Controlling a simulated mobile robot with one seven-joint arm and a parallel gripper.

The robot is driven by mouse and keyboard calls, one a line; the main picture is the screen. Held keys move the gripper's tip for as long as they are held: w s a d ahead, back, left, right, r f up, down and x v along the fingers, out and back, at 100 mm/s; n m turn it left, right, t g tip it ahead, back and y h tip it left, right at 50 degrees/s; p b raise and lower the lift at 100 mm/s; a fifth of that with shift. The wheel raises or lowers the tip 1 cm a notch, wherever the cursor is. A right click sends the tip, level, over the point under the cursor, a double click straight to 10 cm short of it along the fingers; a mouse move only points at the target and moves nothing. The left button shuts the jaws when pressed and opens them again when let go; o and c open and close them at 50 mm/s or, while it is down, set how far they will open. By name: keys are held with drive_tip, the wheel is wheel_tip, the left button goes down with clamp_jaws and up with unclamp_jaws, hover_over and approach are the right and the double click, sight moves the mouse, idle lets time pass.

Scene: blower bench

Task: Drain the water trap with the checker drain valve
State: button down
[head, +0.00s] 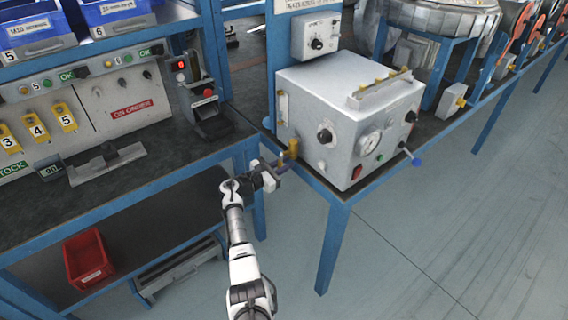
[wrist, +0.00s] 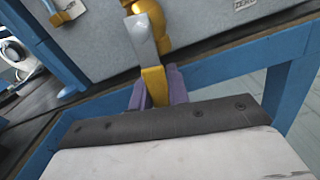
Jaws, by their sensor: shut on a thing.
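The checker is a light grey box (head: 345,115) on the bench, with a gauge and black knobs on its front. Its brass drain valve (head: 291,150) sits low on the left side of the box; the brass body also shows at the top of the wrist view (wrist: 150,18). The valve's lever (wrist: 154,82) is bare metal above and yellow at its end. It points down in the wrist view. My gripper (head: 280,169) is at the lever, and its purple fingers (wrist: 158,92) are shut on the yellow end. I cannot make out the water trap for certain.
The blue bench frame (wrist: 290,90) runs close beside and below my gripper. A blue-tipped lever (head: 416,162) sticks out at the checker's right. A workbench with a control panel (head: 90,110) stands left, and a red bin (head: 87,258) sits on its lower shelf. The floor at right is clear.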

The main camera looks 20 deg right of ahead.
drive_tip(key=c, duration=1.3)
unclamp_jaws()
drive_tip(key=shift+c, duration=0.2)
drive_tip(key=shift+a, duration=0.1)
drive_tip(key=b+v, duration=0.2)
drive_tip(key=v, duration=1.1)
drive_tip(key=shift+a, duration=0.35)
drive_tip(key=shift+s, duration=0.1)
